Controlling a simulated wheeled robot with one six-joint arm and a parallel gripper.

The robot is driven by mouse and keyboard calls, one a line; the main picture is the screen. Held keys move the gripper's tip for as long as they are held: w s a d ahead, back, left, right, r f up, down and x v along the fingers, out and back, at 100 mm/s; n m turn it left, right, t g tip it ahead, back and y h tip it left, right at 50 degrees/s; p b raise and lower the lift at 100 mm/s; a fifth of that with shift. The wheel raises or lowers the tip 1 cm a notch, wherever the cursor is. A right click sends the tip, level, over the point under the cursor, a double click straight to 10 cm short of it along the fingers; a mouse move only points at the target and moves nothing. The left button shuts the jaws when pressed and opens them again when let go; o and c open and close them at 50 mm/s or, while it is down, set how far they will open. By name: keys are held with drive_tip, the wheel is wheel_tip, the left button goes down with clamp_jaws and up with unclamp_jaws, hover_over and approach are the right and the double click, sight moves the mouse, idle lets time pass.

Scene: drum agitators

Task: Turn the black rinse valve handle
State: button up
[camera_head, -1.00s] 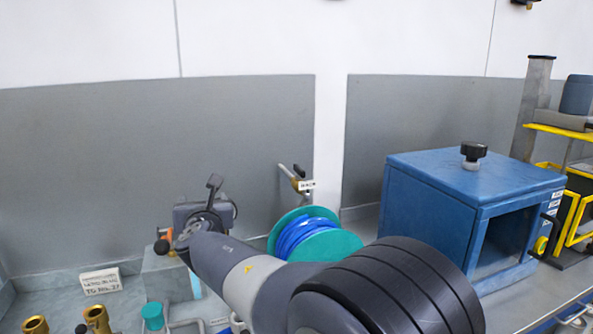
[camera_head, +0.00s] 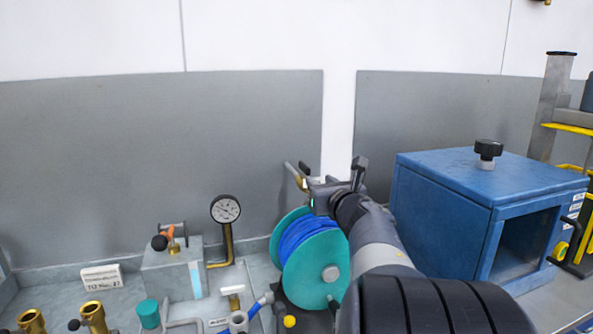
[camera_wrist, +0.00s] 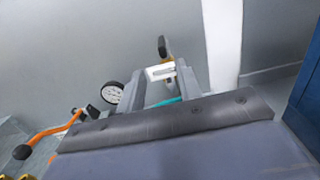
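A small tap with a black handle (camera_head: 304,168) sits on a grey pipe at the wall, above the hose reel. In the wrist view the black handle (camera_wrist: 162,46) stands upright beyond my fingers, with brass below it and a white label (camera_wrist: 160,72) in front; the label's text is too small to read. My gripper (camera_head: 316,193) is in front of and just below the tap in the head view and hides its lower part. In the wrist view my gripper (camera_wrist: 161,72) is open, its fingers either side of the label, with nothing held.
A teal reel with blue hose (camera_head: 312,262) stands just below my gripper. A pressure gauge (camera_head: 226,209) and an orange lever with a black ball (camera_head: 163,241) are to the left. A blue box (camera_head: 440,210) stands at the right, close to my arm. The wall above is clear.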

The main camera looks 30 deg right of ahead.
sight(309, 169)
drive_tip(key=p+x, duration=0.2)
drive_tip(key=x, duration=0.8)
drive_tip(key=shift+w+d, duration=0.2)
drive_tip(key=shift+w, duration=0.1)
drive_tip(key=shift+c, duration=0.3)
clamp_jaws()
